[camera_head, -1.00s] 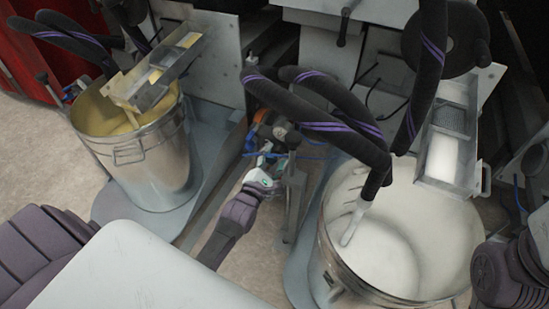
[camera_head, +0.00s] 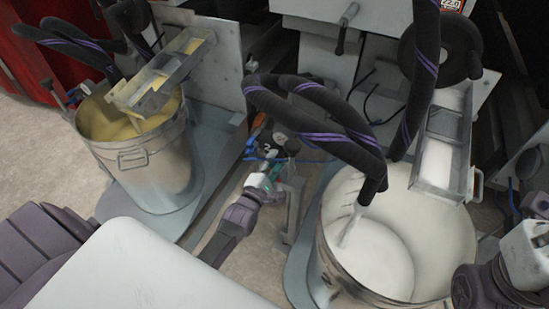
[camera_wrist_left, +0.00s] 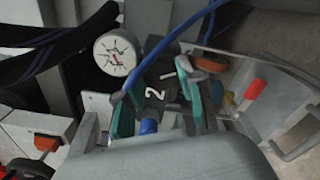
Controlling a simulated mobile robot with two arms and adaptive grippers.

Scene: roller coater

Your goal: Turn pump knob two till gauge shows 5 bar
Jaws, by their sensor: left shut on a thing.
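My left gripper (camera_head: 268,176) is at the pump unit between the two pots. In the left wrist view its teal fingers (camera_wrist_left: 158,98) stand on either side of a dark part with a white number 2, pump knob two (camera_wrist_left: 155,94). The gripper is shut on this knob; the fingers hide part of it. The pressure gauge (camera_wrist_left: 118,52), a round white dial, is up and left of the knob in the left wrist view. Its numbers are too small to read. My right arm shows at the lower right of the head view, but its fingertips cannot be made out.
A metal pot with yellow liquid (camera_head: 146,165) stands left of the pump, and a pot with white liquid (camera_head: 330,265) stands right. Black hoses with purple stripes (camera_head: 335,125) hang over the right pot. A blue tube (camera_wrist_left: 165,45) crosses close to the left fingers.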

